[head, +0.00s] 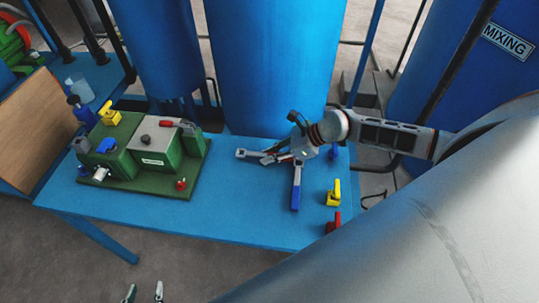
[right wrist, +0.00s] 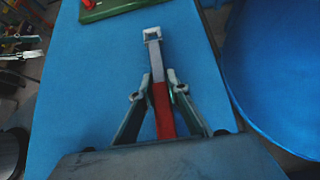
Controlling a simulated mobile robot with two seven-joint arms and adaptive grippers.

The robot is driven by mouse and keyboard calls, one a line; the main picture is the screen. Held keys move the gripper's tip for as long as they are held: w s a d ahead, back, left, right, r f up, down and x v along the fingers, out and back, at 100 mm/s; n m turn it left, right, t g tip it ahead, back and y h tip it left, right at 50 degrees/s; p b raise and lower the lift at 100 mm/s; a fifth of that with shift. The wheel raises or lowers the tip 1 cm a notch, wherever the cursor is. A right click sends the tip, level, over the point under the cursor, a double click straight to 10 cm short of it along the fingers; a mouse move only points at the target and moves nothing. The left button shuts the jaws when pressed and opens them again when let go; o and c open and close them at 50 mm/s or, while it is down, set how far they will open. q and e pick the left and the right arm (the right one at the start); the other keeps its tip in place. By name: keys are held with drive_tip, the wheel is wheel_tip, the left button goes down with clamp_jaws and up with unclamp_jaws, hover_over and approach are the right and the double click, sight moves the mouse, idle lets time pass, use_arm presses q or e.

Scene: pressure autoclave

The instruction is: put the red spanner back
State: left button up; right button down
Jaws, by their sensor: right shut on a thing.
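The red spanner has a grey open-ended head and a red handle (right wrist: 162,108). In the right wrist view it lies lengthwise between the fingers of my right gripper (right wrist: 158,82), which is shut on the handle. The spanner's grey head (head: 243,153) points left in the head view, over the blue table, with most of the handle hidden by my right gripper (head: 272,155). I cannot tell whether the spanner touches the table. My left gripper (head: 144,291) is at the bottom edge of the head view, fingers apart and empty, off the table.
A blue-handled spanner (head: 296,198) is beside my right gripper. A yellow part (head: 333,193) and a red part (head: 333,221) stand at the table's right. A green machine (head: 140,147) stands left on the blue table (head: 236,215). Large blue tanks (head: 272,65) rise behind.

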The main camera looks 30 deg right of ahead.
drive_tip(key=shift+r, duration=0.15)
drive_tip(key=shift+f+b, duration=0.35)
drive_tip(key=shift+f, duration=0.15)
drive_tip(key=shift+s+f, duration=0.1)
drive_tip(key=shift+f, duration=0.05)
